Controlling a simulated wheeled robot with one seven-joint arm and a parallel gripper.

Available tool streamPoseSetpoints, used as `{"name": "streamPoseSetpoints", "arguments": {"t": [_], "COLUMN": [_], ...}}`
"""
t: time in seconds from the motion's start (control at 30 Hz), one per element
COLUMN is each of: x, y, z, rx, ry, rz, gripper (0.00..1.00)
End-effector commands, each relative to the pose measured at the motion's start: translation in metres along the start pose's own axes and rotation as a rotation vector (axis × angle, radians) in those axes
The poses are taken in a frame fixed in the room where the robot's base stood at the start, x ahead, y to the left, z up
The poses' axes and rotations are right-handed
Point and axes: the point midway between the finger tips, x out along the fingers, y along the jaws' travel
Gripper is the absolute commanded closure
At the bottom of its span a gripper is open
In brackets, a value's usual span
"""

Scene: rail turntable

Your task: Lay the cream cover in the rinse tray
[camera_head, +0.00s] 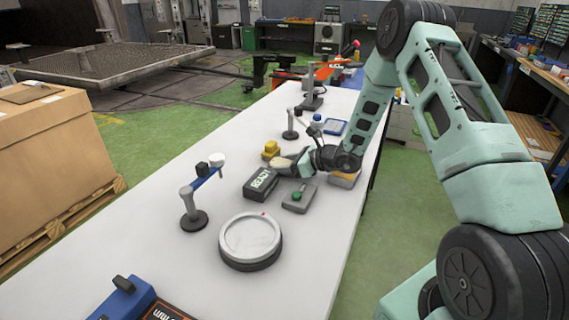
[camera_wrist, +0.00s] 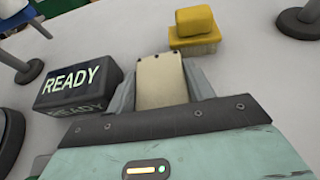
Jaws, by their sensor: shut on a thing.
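My gripper (camera_head: 296,165) hangs above the white table, between the black READY box and the yellow block. In the wrist view my gripper (camera_wrist: 161,85) is shut on the cream cover (camera_wrist: 160,78), a pale flat plate with small dark holes near its far edge. The cover also shows as a small cream patch (camera_head: 279,162) in the head view. No thing is plainly marked as the rinse tray.
The READY box (camera_head: 260,184) and yellow block (camera_head: 270,150) are close by. A grey box with a green button (camera_head: 299,198) is nearer the front. A stand with a blue arm (camera_head: 194,205) is at left, another stand (camera_head: 291,125) behind. The table's left strip is mostly clear.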

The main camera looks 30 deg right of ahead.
Motion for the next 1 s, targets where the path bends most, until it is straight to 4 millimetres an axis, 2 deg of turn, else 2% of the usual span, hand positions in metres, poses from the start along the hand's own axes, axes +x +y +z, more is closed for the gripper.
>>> {"name": "streamPoseSetpoints", "arguments": {"t": [0.33,0.37,0.43,0.83,1.0], "x": [0.002,0.001,0.001,-0.002,-0.03], "y": [-0.001,-0.001,0.0,0.0,-0.002], "z": [-0.003,-0.004,-0.003,0.002,-0.001], "rx": [-0.001,0.0,0.0,0.0,0.0], "ry": [-0.002,0.0,0.0,0.0,0.0], "rz": [-0.001,-0.001,-0.001,-0.001,-0.005], "gripper": [0.79,0.45,0.26,0.26,0.26]}}
